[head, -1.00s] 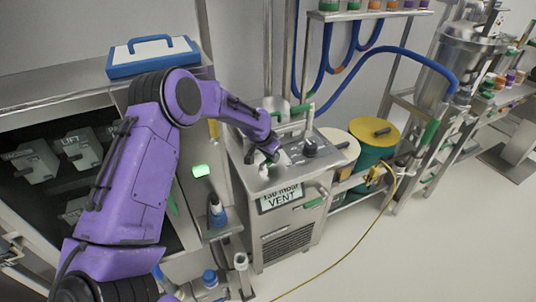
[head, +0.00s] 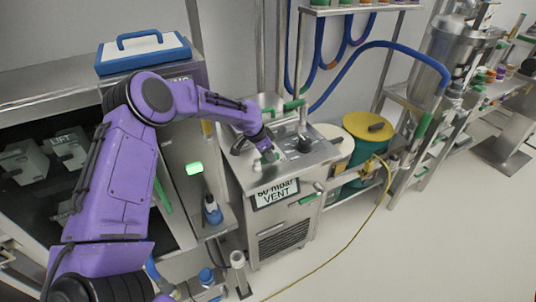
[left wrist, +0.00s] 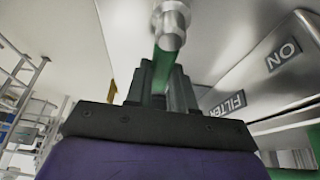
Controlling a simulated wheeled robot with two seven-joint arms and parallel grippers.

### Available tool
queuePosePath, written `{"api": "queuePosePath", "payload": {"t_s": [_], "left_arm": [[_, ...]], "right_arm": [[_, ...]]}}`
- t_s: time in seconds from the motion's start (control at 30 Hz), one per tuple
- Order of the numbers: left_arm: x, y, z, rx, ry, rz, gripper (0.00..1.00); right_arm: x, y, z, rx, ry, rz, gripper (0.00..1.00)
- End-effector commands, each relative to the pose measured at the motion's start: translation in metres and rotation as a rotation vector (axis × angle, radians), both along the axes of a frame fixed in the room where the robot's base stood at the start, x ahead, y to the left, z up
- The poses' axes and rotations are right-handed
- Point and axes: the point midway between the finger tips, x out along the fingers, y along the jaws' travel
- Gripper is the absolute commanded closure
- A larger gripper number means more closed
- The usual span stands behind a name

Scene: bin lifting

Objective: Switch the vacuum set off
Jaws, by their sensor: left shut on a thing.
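The vacuum set (head: 283,240) is a steel cabinet in the middle of the head view. Its front display (head: 276,194) reads "VENT" with what looks like "60 mbar" above it. My left arm reaches over to its top. My left gripper (head: 268,156) is at a small green handle there. In the left wrist view the fingers (left wrist: 162,88) are shut on a green lever (left wrist: 162,66) that runs up to a round metal fitting (left wrist: 171,22). Plates reading "ON" (left wrist: 284,55) and "FILTER" (left wrist: 226,103) show to the right. My right gripper is not in view.
A black knob (head: 304,144) stands on the vacuum set's top, right of my gripper. A yellow-lidded green drum (head: 366,148) stands to the right. A yellow hose (head: 350,238) crosses the floor.

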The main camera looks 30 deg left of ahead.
Motion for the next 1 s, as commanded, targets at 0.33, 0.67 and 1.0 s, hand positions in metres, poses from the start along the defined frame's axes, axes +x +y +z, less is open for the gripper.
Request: {"api": "queuePosePath", "payload": {"t_s": [0.33,0.67,1.0], "left_arm": [[-0.003,-0.002,-0.005,0.002,0.012,-0.010,0.51],[-0.003,0.001,0.002,0.001,0.003,-0.004,0.51],[-0.025,0.014,0.069,0.002,0.003,-0.008,0.51]], "right_arm": [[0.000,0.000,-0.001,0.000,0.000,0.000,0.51],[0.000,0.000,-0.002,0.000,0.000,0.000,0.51],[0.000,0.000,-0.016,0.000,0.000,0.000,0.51]]}}
